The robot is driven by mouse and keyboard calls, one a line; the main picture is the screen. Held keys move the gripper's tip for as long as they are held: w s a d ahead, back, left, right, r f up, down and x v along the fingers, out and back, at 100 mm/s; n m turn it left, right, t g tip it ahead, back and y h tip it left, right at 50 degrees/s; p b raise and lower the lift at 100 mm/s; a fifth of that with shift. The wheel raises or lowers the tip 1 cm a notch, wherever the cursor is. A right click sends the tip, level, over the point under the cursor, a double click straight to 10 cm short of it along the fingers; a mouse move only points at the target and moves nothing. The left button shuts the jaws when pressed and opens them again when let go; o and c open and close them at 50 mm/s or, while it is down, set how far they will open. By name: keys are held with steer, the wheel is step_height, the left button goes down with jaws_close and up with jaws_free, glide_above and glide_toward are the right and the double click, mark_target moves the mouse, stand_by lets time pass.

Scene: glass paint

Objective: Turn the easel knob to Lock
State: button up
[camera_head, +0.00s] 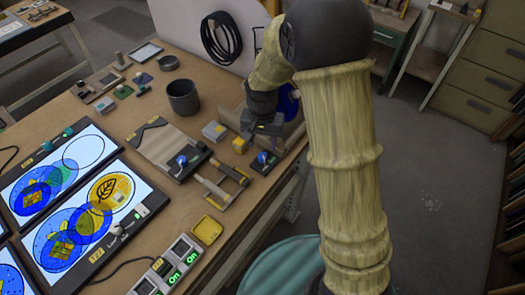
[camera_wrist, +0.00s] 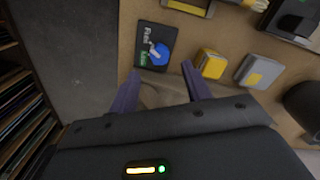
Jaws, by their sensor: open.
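The easel knob (camera_wrist: 158,49) is blue with a white part and sits on a small dark plate (camera_wrist: 145,33) lettered "Free" in white, with a green word below it too small to read surely. I cannot tell which word the knob points to. In the head view the blue knob (camera_head: 262,157) is near the table's right edge, just below my gripper (camera_head: 268,127). In the wrist view my gripper (camera_wrist: 160,70) is open and empty, its two purple fingers apart. The fingertips lie just below the plate in that picture, with no visible contact with the knob.
A yellow block (camera_head: 240,145) and a grey block with a yellow patch (camera_head: 214,131) stand left of the knob. Another blue knob (camera_head: 182,160) is on a dark unit farther left. A wooden frame (camera_head: 222,185) lies in front. A dark cup (camera_head: 183,97) stands behind.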

mark_target(263, 155)
step_height(263, 155, down, 6)
steer(key=shift+r, duration=0.2)
steer(key=c, duration=1)
